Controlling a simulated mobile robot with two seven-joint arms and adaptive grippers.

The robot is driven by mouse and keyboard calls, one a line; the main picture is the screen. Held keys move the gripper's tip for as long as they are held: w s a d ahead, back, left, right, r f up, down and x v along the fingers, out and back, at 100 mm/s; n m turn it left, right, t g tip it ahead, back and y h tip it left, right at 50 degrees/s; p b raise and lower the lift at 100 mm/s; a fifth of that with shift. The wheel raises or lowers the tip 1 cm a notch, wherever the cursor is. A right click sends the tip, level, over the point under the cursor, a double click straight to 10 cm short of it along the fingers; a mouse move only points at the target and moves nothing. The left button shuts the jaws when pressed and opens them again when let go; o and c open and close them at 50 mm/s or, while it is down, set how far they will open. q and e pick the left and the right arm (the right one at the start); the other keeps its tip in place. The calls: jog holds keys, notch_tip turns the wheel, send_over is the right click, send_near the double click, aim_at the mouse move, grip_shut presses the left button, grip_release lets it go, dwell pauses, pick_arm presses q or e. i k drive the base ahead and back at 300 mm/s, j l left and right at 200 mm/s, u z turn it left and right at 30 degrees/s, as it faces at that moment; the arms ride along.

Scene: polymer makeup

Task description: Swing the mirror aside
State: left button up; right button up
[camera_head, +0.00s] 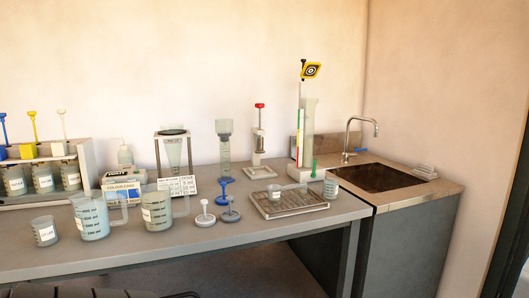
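I cannot make out a clear mirror. A small yellow and black square plate with a round target mark (311,70) sits tilted at the top of a tall stand (308,130) at the back right of the bench. It may be the mirror, but I cannot tell. The stand has a clear column, a green and red strip and a light base, with a green lever (314,168) near its foot. Neither of my grippers is in view. A dark shape at the bottom left edge is cut off.
A grey bench (200,240) holds measuring jugs (92,216), funnel stands (175,150), a tall cylinder (224,145) and a rack tray (290,209) before the stand. A sink (380,178) with tap (350,135) lies right. Bare bench shows along the front.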

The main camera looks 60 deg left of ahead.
aim_at(310, 69)
jog(key=u, duration=1.55)
jog(key=i+l+z, duration=0.2)
jog(key=i, duration=0.3)
